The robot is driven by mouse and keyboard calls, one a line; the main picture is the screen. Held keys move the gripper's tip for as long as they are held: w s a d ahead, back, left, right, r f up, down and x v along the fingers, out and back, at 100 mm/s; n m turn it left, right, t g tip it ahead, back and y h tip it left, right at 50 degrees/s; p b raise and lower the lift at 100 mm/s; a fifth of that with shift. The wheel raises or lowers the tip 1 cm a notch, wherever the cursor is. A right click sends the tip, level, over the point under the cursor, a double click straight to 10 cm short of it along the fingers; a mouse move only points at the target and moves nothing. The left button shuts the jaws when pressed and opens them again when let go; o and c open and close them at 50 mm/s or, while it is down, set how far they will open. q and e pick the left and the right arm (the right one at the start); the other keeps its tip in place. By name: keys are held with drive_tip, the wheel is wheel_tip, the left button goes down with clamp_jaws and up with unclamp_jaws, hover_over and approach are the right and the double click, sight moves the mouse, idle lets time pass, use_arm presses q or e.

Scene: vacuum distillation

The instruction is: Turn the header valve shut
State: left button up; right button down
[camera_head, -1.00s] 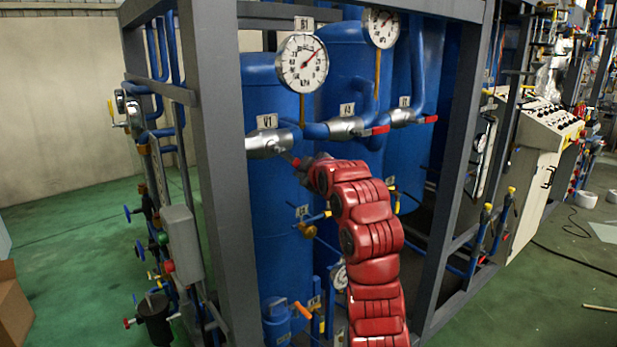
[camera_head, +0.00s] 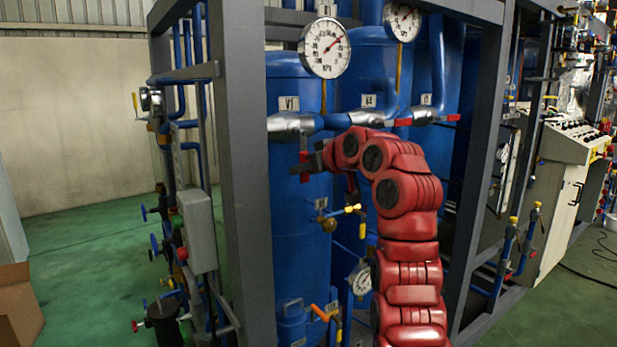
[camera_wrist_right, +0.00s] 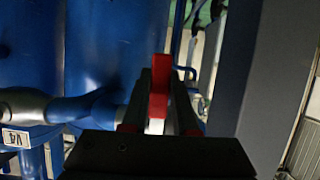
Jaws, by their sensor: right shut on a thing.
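The V1 valve (camera_head: 291,124) is a silver body on the blue header pipe, with a white V1 tag above it. Its red lever (camera_head: 304,168) hangs down, across the line of the pipe. My right gripper (camera_head: 307,166) is at the lever from the right, shut on it. In the right wrist view the red lever (camera_wrist_right: 158,92) stands between the dark fingers of my right gripper (camera_wrist_right: 158,100). The lever's joint with the valve body is unclear. My left gripper is out of view.
A round gauge (camera_head: 325,47) stands above the pipe. A grey frame post (camera_head: 240,170) is close on the left. Blue tanks (camera_head: 298,220) fill the space behind.

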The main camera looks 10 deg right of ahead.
drive_tip(key=shift+a+f, duration=0.2)
drive_tip(key=shift+a, duration=0.05)
idle(0.4)
drive_tip(key=c, duration=0.7)
unclamp_jaws()
drive_tip(key=shift+r, duration=0.1)
drive_tip(key=shift+s, duration=0.15)
drive_tip(key=b+v, duration=0.4)
drive_tip(key=v, duration=1.3)
drive_tip(key=shift+d+r, duration=0.1)
drive_tip(key=shift+d, duration=0.15)
